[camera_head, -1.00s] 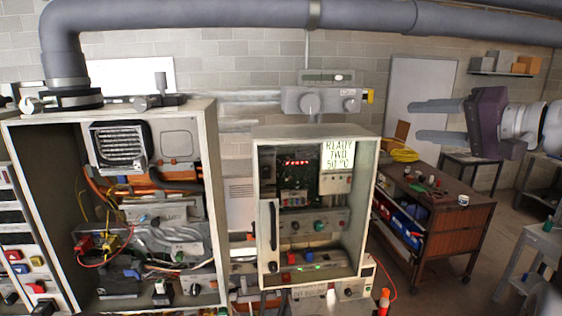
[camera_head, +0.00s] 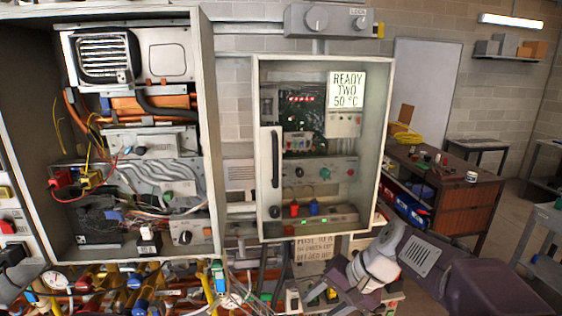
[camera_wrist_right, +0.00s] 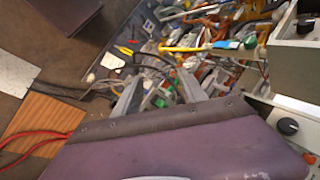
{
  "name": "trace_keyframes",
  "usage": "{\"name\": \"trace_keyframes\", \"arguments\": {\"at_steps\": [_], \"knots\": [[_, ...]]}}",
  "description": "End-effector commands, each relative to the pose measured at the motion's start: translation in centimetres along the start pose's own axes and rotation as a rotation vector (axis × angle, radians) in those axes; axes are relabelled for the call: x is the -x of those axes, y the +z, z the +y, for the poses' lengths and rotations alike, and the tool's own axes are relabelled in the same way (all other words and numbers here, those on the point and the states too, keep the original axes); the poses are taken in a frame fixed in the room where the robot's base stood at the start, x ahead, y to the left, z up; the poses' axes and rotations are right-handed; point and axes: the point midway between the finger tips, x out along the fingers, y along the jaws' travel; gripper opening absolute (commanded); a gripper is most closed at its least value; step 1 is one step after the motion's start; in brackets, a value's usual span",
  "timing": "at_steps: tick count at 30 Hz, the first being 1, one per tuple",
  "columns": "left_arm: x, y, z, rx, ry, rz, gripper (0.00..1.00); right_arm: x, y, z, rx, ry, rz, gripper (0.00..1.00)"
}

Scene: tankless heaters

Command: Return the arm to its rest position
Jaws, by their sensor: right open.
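My right arm (camera_head: 425,262), purple and grey, comes in from the lower right of the head view, below the smaller heater cabinet. Its right gripper (camera_head: 338,290) is low near the bottom edge, in front of the cluttered lower area. In the wrist view the right gripper (camera_wrist_right: 158,88) shows two grey fingers spread apart with nothing held between them. My left gripper does not show.
A larger open cabinet (camera_head: 207,140) stands at left. Pipes, valves and cables (camera_head: 130,285) crowd the space below it. A brown wheeled cart (camera_head: 470,205) stands at right. In the wrist view, red cables (camera_wrist_right: 30,143) and a wooden board (camera_wrist_right: 45,115) lie at left.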

Motion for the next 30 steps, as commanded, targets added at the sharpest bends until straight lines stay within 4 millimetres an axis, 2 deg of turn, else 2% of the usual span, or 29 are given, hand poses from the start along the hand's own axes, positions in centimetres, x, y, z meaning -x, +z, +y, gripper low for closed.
{"name": "trace_keyframes", "arguments": {"at_steps": [1, 3, 6, 9, 10, 11, 13, 15, 30], "knots": [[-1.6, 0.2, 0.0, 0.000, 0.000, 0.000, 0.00, -3.3, 2.2, 3.6, 0.030, 0.082, -0.030, 0.49], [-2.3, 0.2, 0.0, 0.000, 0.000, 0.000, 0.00, -5.9, 5.0, 8.4, 0.092, 0.203, -0.062, 0.49], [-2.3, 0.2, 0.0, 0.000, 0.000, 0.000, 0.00, -7.5, 8.4, 14.6, 0.189, 0.351, -0.098, 0.49], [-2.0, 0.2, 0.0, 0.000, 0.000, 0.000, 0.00, -7.9, 10.5, 19.3, 0.292, 0.453, -0.120, 0.49], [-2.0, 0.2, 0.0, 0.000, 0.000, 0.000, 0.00, -8.0, 10.8, 20.3, 0.328, 0.474, -0.119, 0.49], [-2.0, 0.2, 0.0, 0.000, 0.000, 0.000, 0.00, -8.1, 10.7, 20.9, 0.365, 0.488, -0.109, 0.49], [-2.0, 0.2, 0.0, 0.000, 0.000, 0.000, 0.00, -8.2, 9.2, 20.6, 0.419, 0.489, -0.060, 0.49], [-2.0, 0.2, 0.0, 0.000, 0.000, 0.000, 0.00, -8.2, 8.7, 20.4, 0.428, 0.484, -0.042, 0.49], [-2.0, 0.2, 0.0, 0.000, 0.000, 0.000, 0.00, -8.2, 8.7, 20.4, 0.424, 0.483, -0.043, 0.49]]}}
